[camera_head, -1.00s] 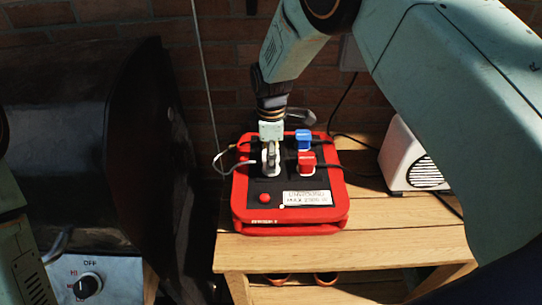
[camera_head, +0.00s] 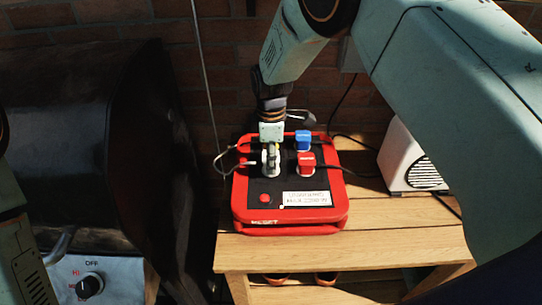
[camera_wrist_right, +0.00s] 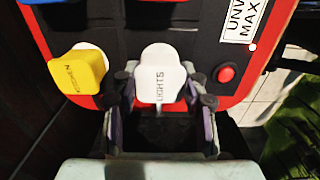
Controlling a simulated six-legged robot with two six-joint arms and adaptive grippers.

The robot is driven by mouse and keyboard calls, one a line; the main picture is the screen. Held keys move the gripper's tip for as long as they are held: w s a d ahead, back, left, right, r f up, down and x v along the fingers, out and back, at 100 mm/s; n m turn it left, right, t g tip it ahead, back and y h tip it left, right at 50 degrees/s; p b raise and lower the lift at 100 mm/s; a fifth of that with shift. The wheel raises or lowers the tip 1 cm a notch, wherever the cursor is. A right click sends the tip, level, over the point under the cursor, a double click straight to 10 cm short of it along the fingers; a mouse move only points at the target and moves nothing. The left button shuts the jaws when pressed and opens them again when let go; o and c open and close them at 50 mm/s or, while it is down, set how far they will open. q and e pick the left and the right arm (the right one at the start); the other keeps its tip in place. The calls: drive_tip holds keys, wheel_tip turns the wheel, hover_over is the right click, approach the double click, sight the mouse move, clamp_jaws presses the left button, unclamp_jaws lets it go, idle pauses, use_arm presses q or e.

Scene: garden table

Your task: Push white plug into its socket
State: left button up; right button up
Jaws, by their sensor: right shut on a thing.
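The white plug (camera_wrist_right: 160,75), labelled LIGHTS, is between the fingers of my right gripper (camera_wrist_right: 161,105) in the right wrist view. The fingers are shut on it from both sides. In the head view my right gripper (camera_head: 270,157) points down over the left part of a red power box (camera_head: 335,213) with a black top. The gripper hides most of the plug and its socket there. I cannot tell how deep the plug sits. My left gripper is out of view; only part of my left arm shows at the left edge.
A yellow plug (camera_wrist_right: 84,72) sits beside the white one. A blue plug (camera_head: 303,140) and a red plug (camera_head: 306,162) are to the right, and a red button (camera_head: 265,198) is in front. A white appliance (camera_head: 402,157) stands right; a black grill (camera_head: 75,130) stands left.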

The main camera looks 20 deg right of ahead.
drive_tip(key=shift+p, duration=0.6)
idle(1.1)
drive_tip(key=shift+f+b, duration=0.3)
drive_tip(key=shift+f, duration=0.35)
idle(0.4)
drive_tip(key=o, duration=1.1)
drive_tip(key=shift+o, duration=0.2)
drive_tip(key=shift+r, duration=0.1)
wheel_tip(320, 180, up, 12)
